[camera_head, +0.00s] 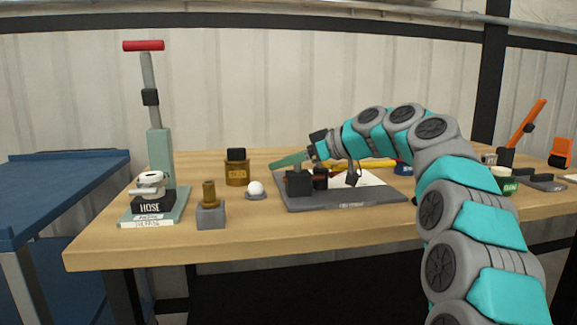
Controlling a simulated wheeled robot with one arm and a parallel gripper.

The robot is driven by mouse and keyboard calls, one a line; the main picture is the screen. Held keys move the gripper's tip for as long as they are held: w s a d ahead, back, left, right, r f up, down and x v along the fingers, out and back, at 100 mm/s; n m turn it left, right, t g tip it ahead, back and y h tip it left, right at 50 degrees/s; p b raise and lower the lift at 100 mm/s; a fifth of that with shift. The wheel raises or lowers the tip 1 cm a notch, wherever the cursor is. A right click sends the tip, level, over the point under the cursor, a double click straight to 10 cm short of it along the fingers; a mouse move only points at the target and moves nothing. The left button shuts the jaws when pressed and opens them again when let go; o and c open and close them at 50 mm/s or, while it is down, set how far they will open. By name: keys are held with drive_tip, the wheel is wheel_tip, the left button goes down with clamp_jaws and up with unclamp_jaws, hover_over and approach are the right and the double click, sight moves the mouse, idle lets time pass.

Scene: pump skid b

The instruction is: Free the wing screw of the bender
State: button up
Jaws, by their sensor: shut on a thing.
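A dark grey base plate (372,197) with a small label on its front edge lies mid-table, and I take it to be the bender's. A black block (298,183) and a dark cylinder (320,178) stand on it. My gripper (312,150) is above and behind them, reaching left. A flat grey-green bar (287,160) sticks out left from its jaws above the block, and the jaws look shut on it. The contact is small and partly hidden. I cannot make out the wing screw.
A hand pump (160,150) with a red T-handle stands left, a HOSE block (153,207) before it. A brass piece on a grey block (211,216), an amber jar (237,172) and a white ball (256,188) stand between. An orange-handled tool (527,122) is far right.

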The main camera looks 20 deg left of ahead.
drive_tip(key=shift+s+n+g+p, duration=0.15)
drive_tip(key=shift+n+g+p, duration=0.75)
drive_tip(key=shift+g+p, duration=0.15)
drive_tip(key=shift+s+n+g+p, duration=0.15)
drive_tip(key=shift+n+g+p, duration=0.25)
drive_tip(key=shift+g+p, duration=0.05)
drive_tip(key=shift+r, duration=0.1)
drive_tip(key=o, duration=1.4)
drive_tip(key=shift+a, duration=0.1)
drive_tip(key=shift+p+v, duration=0.65)
drive_tip(key=shift+v, duration=3.3)
